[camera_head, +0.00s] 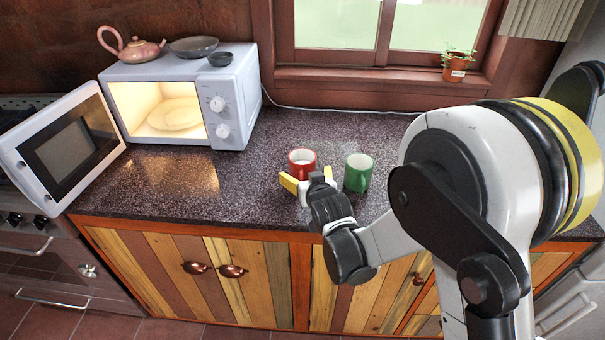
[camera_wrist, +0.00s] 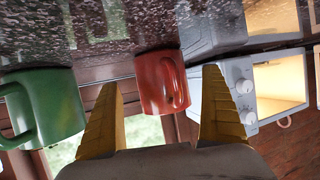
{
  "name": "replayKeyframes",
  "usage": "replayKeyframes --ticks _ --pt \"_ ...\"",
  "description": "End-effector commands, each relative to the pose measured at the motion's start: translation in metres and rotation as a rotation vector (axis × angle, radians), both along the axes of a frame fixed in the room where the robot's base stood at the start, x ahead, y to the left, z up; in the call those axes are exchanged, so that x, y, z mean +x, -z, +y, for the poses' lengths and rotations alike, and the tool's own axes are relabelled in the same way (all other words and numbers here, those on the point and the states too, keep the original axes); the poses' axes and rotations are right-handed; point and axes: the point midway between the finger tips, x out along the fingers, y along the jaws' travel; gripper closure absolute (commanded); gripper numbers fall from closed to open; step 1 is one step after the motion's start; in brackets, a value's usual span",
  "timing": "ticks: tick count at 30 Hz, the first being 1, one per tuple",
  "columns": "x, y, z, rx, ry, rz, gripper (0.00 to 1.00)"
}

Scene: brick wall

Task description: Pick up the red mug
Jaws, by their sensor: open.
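The red mug (camera_head: 301,161) stands upright on the dark speckled counter, left of a green mug (camera_head: 358,172). My gripper (camera_head: 305,184) is at the counter just in front of the red mug, with its yellow fingers spread apart. In the wrist view, which is upside down, the red mug (camera_wrist: 162,82) shows beyond and between the two yellow fingertips, with its handle facing my gripper. The gap between the fingers (camera_wrist: 160,95) is empty. I cannot tell exactly how far the mug is from the fingertips. The green mug (camera_wrist: 45,105) is outside the finger on the left.
A white microwave (camera_head: 232,105) with its door open stands at the back left, with a pink teapot (camera_head: 131,46) and bowls on top. A potted plant (camera_head: 456,66) is on the windowsill. The counter (camera_head: 240,190) is clear left of the mugs.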

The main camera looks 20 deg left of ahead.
Motion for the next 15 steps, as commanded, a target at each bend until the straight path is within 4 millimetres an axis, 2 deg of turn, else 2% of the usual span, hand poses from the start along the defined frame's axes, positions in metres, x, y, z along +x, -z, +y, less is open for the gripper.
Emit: replayKeyframes --ticks 3,6,14,15 --pt "0.017 0.006 0.012 0.0 0.0 0.0 0.06" --pt "0.026 0.01 0.017 0.0 0.0 0.0 0.06" --pt "0.03 0.009 0.019 0.0 0.0 0.0 0.06" --pt "0.03 0.009 0.019 0.0 0.0 0.0 0.09"
